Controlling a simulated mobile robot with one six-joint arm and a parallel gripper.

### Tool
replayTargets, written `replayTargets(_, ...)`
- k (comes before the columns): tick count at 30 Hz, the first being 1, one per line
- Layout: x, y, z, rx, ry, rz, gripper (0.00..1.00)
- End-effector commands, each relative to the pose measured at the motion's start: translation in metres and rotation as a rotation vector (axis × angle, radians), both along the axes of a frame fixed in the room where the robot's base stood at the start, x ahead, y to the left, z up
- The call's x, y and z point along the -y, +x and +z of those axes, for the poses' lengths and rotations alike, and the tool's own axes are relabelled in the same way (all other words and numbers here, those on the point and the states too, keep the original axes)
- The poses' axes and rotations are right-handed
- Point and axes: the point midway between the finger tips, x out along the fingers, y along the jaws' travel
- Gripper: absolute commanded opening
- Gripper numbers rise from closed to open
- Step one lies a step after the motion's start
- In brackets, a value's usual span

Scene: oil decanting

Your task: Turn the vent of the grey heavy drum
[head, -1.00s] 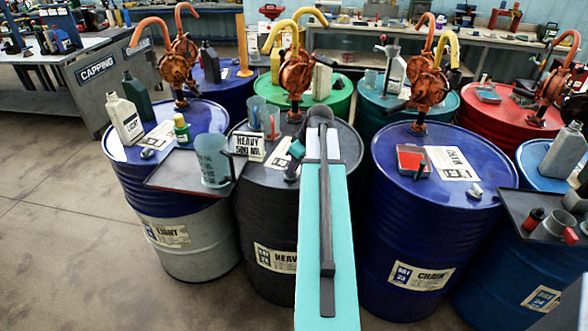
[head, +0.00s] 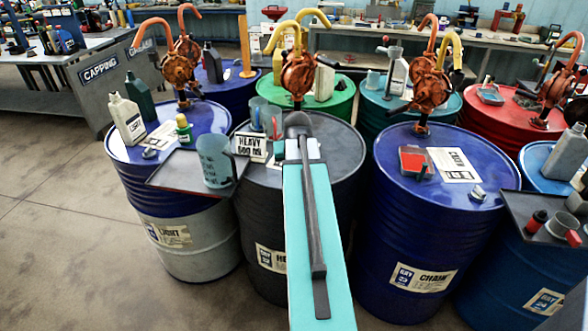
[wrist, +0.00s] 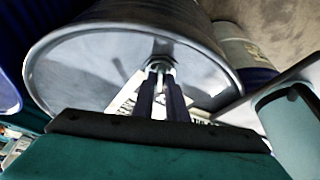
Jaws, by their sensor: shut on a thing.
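The grey heavy drum (head: 345,150) stands in the middle of the head view, between the blue-topped light drum (head: 190,135) and the blue chain drum (head: 400,160). My turquoise arm reaches over it and hides part of its lid, including the vent, in the head view. In the wrist view the drum lid (wrist: 90,75) fills the upper middle. There my gripper (wrist: 161,72) is low at the lid, its two dark fingers shut on the small metal vent (wrist: 160,65). The fingers cover most of the vent, so its angle is unclear.
A tray (head: 172,178) with a teal jug (head: 216,160) stands left of my arm; the jug also shows in the wrist view (wrist: 297,135). The orange pump (head: 298,75) rises behind. A "HEAVY 500 ML" sign (head: 252,147) stands on the left of the lid.

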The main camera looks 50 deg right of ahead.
Motion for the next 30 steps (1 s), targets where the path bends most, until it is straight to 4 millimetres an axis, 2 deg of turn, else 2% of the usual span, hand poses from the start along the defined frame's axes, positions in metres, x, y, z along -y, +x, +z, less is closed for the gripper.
replayTargets(12,-0.0012,0.0018,0.0003,0.0,-0.001,-0.186,0.0)
replayTargets(28,-0.0003,0.0009,0.0002,0.0,0.0,-0.213,0.0)
replayTargets(29,-0.0003,0.0009,0.0002,0.001,-0.001,-0.213,0.17)
replayTargets(30,-0.0004,0.0009,0.0002,0.0,-0.001,-0.212,0.24)
